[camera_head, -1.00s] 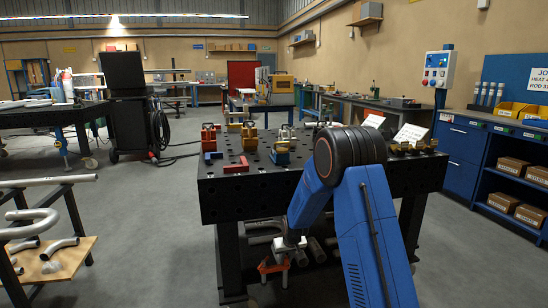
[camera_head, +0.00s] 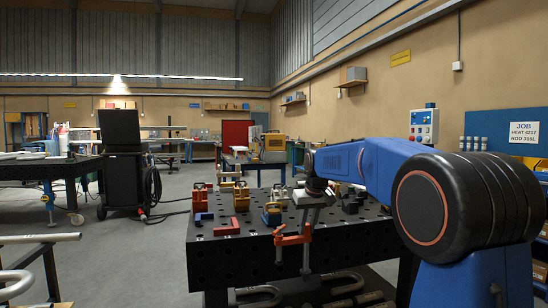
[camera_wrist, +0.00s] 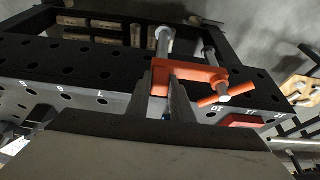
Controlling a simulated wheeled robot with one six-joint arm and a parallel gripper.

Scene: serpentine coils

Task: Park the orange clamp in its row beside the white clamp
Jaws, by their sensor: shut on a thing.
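The orange clamp (camera_head: 292,240) hangs from my gripper (camera_head: 308,214) at the near edge of the dark perforated table in the head view. In the wrist view my gripper (camera_wrist: 165,98) is shut on the orange clamp (camera_wrist: 187,78), with its frame across the fingertips and its screw handle to the right. The clamp is in front of the table's edge in the head view; I cannot tell whether it touches the table. I cannot pick out the white clamp for sure; my arm hides part of the tabletop.
The dark table (camera_head: 236,255) holds red clamps (camera_head: 199,195), a yellow clamp (camera_head: 241,193), a blue and yellow piece (camera_head: 271,214) and a red angle block (camera_head: 227,228). Dark blocks (camera_head: 351,200) stand farther right. Open floor lies left.

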